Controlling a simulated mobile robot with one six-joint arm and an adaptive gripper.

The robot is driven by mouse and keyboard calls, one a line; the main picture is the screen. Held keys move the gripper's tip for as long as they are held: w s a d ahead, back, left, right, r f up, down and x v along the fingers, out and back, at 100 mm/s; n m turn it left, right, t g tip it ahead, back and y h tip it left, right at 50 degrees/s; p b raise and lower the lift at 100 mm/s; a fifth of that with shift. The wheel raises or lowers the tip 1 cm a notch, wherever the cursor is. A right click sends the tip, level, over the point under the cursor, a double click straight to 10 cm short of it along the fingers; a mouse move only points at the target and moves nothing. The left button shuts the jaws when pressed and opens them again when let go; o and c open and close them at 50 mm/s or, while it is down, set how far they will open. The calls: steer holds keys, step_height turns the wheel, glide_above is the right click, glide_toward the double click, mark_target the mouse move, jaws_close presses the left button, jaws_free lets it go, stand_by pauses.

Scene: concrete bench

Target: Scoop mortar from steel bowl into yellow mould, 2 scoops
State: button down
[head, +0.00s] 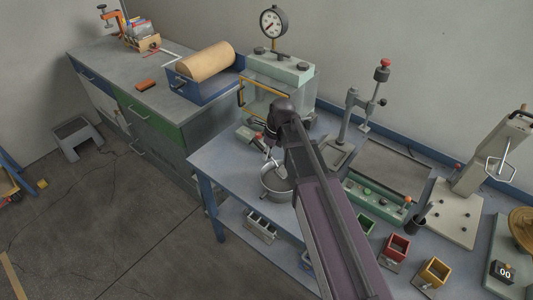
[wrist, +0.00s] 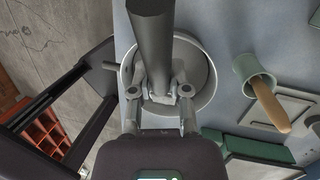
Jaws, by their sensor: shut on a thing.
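The steel bowl (head: 272,196) stands near the front left edge of the blue-grey bench. Its round rim (wrist: 213,80) also shows in the wrist view, with a grey inside. My gripper (head: 271,153) is above the bowl. In the wrist view, my gripper (wrist: 160,97) is shut on a dark grey cylindrical handle (wrist: 151,45), which looks like a scoop's. The scoop's working end is hidden, so I cannot tell whether it carries mortar. The yellow mould (head: 434,273) stands at the lower right of the head view, apart from my gripper; its inside is too small to read.
A red mould (head: 397,247) and a green mould (head: 365,226) stand left of the yellow one. A gauge press (head: 280,72) and a lever stand (head: 357,105) are behind the bowl. A green cup (wrist: 248,67) with a wooden handle is right of the bowl in the wrist view.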

steer(key=shift+w+a+r+g+h+p, duration=0.5)
steer(key=shift+a+r+g+h+p, duration=0.1)
steer(key=shift+h, duration=0.4)
steer(key=shift+w+a+r+g+h, duration=0.15)
steer(key=shift+g+h, duration=0.25)
steer(key=shift+h, duration=0.1)
steer(key=shift+a+r+m+g+h, duration=0.15)
steer(key=shift+m+g+h, duration=0.15)
steer(key=shift+h, duration=0.2)
